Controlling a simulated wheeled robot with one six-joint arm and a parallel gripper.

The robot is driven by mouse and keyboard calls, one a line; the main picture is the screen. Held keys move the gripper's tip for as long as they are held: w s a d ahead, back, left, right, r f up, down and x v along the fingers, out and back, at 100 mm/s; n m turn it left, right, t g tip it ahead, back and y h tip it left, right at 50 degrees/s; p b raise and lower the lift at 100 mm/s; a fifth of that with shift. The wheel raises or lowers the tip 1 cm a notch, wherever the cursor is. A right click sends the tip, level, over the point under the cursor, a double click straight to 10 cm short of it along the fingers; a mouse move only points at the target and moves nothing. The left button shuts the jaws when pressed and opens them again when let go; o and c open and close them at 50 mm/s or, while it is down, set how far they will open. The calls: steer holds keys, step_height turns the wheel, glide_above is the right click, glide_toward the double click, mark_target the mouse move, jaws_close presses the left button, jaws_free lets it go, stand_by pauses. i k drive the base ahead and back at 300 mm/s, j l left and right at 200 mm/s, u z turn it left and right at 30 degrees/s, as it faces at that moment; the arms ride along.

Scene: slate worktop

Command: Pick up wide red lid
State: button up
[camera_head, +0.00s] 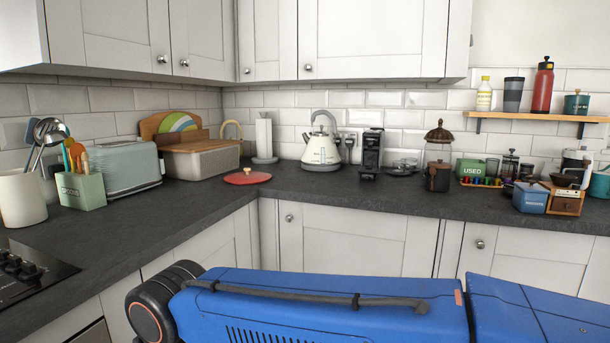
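The wide red lid (247,177) lies flat on the dark slate worktop (190,205) near the inner corner. It is round and shallow with a small dark knob on top. It sits in front of the paper towel holder and to the right of the bread bin, with bare worktop in front of it. My blue arm crosses the bottom right of the view, below and in front of the worktop edge. My gripper is not visible in this frame.
Close by stand a bread bin (200,160), a paper towel holder (264,139) and a cream kettle (321,149). A toaster (128,168), a green utensil box (81,190) and a hob (30,273) are at left. Wall cupboards (370,40) hang above.

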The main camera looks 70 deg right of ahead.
mark_target(248, 177)
steer(key=i+z, duration=0.2)
steer(key=z, duration=1.4)
